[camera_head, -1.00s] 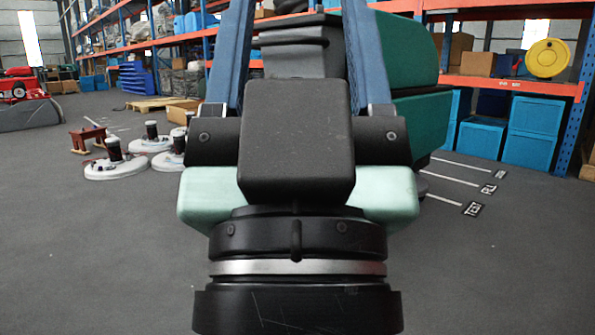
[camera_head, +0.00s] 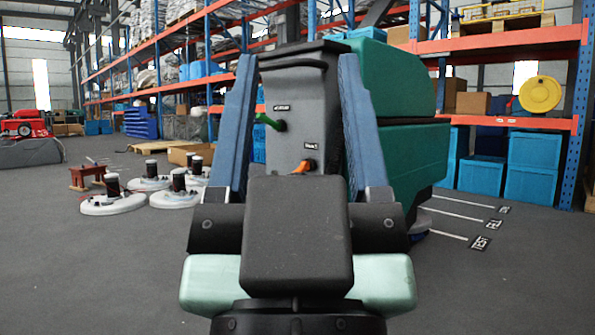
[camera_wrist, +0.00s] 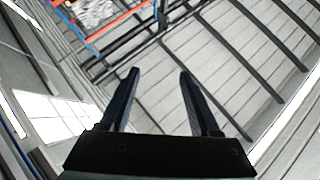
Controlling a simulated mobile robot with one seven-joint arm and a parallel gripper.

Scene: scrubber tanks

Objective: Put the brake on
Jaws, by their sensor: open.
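A green floor scrubber (camera_head: 400,90) stands ahead with a dark grey control column (camera_head: 290,85) facing me. A green lever (camera_head: 269,121) sticks out on the column's upper left, below a small label. An orange lever (camera_head: 302,167) sits lower right, below another label. I cannot read the labels, so which lever is the brake is unclear. My gripper (camera_head: 297,62) is open and points upward, its two blue fingers framing the column from the camera's side. In the wrist view, the gripper (camera_wrist: 159,73) has nothing between its fingers; only roof and wall show beyond.
Several round white floor-machine heads (camera_head: 113,202) lie on the floor at left. Blue bins (camera_head: 534,165) and orange-blue shelving (camera_head: 586,100) stand at right. A red machine (camera_head: 25,123) is far left. The grey floor in front is open.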

